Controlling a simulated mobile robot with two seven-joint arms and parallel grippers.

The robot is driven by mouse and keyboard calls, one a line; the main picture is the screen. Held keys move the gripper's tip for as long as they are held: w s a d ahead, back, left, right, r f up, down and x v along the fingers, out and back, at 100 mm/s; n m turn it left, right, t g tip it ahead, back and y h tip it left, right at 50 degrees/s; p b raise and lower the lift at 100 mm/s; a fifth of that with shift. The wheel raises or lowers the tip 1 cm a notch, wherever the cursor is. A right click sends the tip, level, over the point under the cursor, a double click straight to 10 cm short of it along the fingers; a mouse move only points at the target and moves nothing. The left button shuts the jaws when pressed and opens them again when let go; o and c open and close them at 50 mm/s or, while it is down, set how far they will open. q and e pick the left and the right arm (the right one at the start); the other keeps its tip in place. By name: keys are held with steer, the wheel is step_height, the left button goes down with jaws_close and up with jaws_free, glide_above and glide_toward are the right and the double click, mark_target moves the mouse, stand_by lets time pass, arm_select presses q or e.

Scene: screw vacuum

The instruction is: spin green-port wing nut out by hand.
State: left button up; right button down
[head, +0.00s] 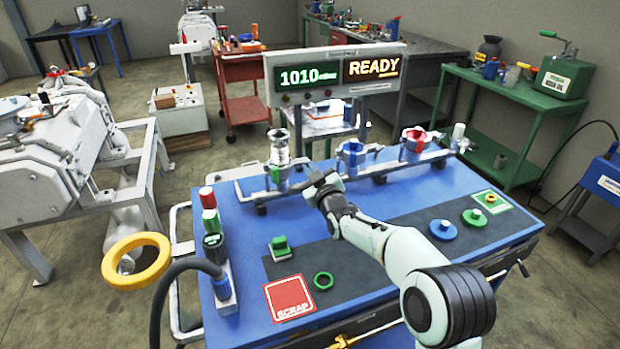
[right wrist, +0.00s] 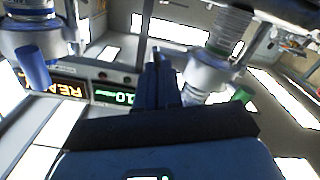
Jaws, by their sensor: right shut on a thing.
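The green port (head: 280,172) stands at the left of the rail at the back of the blue bench, with a clear ribbed tube above and a green mark on its front. In the right wrist view its metal clamp (right wrist: 208,72) is to the right, with a green tab (right wrist: 241,95). My right gripper (head: 316,183) reaches to the right side of this port. In the right wrist view its fingers (right wrist: 160,65) are close together beside the clamp, shut on the small wing nut, which they mostly hide. My left gripper is not in view.
Blue (head: 350,155) and red (head: 414,142) ports stand farther right on the rail. A display (head: 338,75) reads 1010 and READY behind.

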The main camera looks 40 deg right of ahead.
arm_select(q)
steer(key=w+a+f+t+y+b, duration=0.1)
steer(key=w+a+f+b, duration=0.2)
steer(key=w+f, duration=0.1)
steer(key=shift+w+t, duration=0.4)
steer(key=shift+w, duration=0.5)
arm_select(e)
steer(key=shift+a+r+n, duration=0.1)
steer(key=shift+a+n, duration=0.05)
steer(key=shift+n, duration=6.85)
steer(key=c, duration=1.3)
jaws_free()
steer(key=shift+f, duration=0.3)
steer(key=shift+w, duration=0.1)
